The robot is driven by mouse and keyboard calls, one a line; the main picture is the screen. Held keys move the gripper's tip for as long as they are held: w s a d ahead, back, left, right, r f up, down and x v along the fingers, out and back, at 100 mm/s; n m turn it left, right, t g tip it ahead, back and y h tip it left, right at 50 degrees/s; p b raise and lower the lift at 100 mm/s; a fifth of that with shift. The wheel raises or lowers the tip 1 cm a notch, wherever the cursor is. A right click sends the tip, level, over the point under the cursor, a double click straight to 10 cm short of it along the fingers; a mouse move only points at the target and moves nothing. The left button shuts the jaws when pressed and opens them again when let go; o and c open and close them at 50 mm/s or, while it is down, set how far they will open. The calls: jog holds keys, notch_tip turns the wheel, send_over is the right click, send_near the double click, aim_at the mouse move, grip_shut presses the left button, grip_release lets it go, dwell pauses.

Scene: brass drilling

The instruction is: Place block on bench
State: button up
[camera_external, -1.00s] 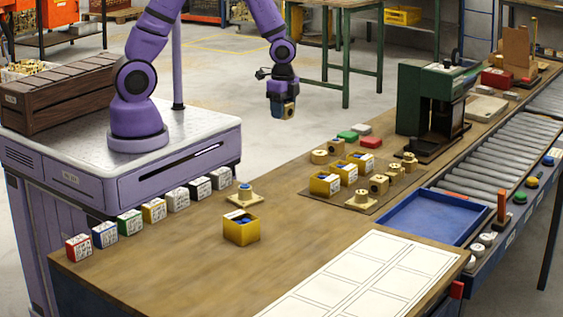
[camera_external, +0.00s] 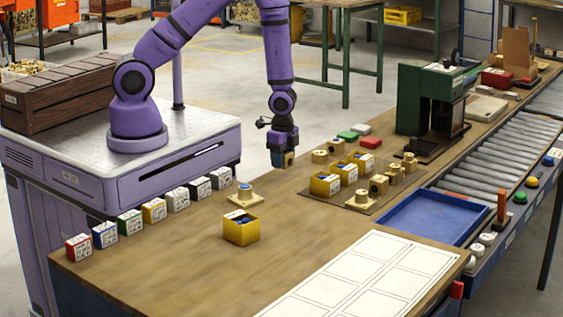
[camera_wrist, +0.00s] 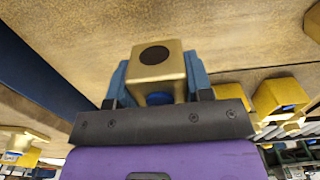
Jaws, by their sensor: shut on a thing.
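My gripper (camera_external: 284,158) is shut on a brass block (camera_external: 289,158) above the far left edge of the bench, pointing down. In the wrist view the block (camera_wrist: 157,65) is a gold cube with a dark round hole in its face and a blue spot below. The blue fingers (camera_wrist: 158,82) press on its two sides. The wooden bench (camera_external: 180,265) lies below and in front. I cannot tell the exact gap between block and bench.
Brass blocks and yellow bins (camera_external: 325,184) stand on a dark mat right of my gripper. Coloured labelled boxes (camera_external: 154,211) line the left edge. Bare bench lies between.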

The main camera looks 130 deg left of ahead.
aim_at(283, 182)
jog(key=shift+f, duration=2.4)
jog(key=o, duration=1.3)
jog(key=shift+f, duration=0.15)
notch_tip(283, 182, up, 11)
jog(key=shift+r, duration=0.7)
